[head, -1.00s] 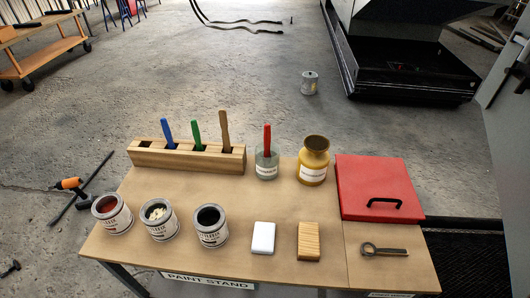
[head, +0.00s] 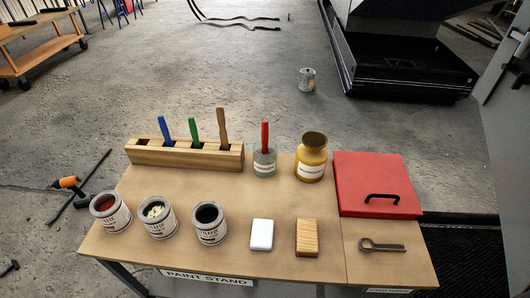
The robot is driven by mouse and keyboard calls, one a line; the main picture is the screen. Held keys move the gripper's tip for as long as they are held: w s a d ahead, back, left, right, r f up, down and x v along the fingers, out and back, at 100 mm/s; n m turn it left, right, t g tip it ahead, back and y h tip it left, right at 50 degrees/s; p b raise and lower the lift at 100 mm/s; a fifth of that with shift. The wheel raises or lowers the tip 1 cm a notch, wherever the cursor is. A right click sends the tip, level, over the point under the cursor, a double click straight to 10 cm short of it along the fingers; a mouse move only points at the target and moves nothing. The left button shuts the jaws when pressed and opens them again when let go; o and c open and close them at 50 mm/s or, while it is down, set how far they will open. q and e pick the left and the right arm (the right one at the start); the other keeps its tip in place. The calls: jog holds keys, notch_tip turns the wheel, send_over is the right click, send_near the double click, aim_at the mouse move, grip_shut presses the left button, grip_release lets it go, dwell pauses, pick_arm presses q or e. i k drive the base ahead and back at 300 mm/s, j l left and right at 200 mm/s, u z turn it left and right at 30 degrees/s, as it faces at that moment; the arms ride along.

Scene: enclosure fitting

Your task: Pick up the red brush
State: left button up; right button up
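The red brush (head: 265,136) stands upright in a clear labelled jar (head: 264,163) near the back of the table, with only its red handle rising above the rim. Its lower end is inside the jar and hard to make out. Neither of my grippers shows in the head view.
A wooden block (head: 190,154) with blue, green and brown handles is left of the jar; a yellow jar (head: 311,158) is close on its right. Several paint cans, a white block (head: 262,235) and a wooden block (head: 307,238) line the front. A red lidded box (head: 375,180) is at right.

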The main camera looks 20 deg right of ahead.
aim_at(264, 130)
jog(key=z, duration=0.85)
